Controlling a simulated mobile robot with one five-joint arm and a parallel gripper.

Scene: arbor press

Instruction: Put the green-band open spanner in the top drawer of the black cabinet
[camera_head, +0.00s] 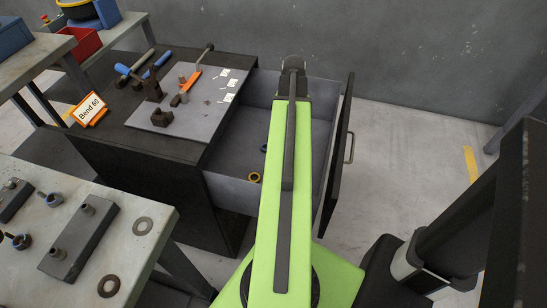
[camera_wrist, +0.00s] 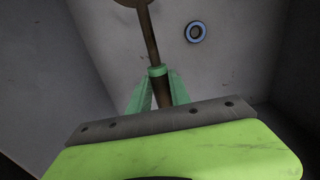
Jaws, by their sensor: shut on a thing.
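My gripper (camera_wrist: 159,84) shows in the wrist view with its green fingers shut on the green-band open spanner (camera_wrist: 150,38). The brown shaft points away from the fingers, with its wider head cut off by the top edge. The green band shows right at the fingertips. Below the spanner lies the grey drawer floor (camera_wrist: 225,68). In the head view the top drawer (camera_head: 231,191) of the black cabinet (camera_head: 150,145) is pulled open, and my arm reaches over it. My arm hides the gripper and spanner there.
The cabinet top holds a grey board (camera_head: 205,112) with tools and blue-handled hammers (camera_head: 135,68). A workbench (camera_head: 150,215) with washers stands at front left. The drawer front (camera_head: 338,150) stands to the right.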

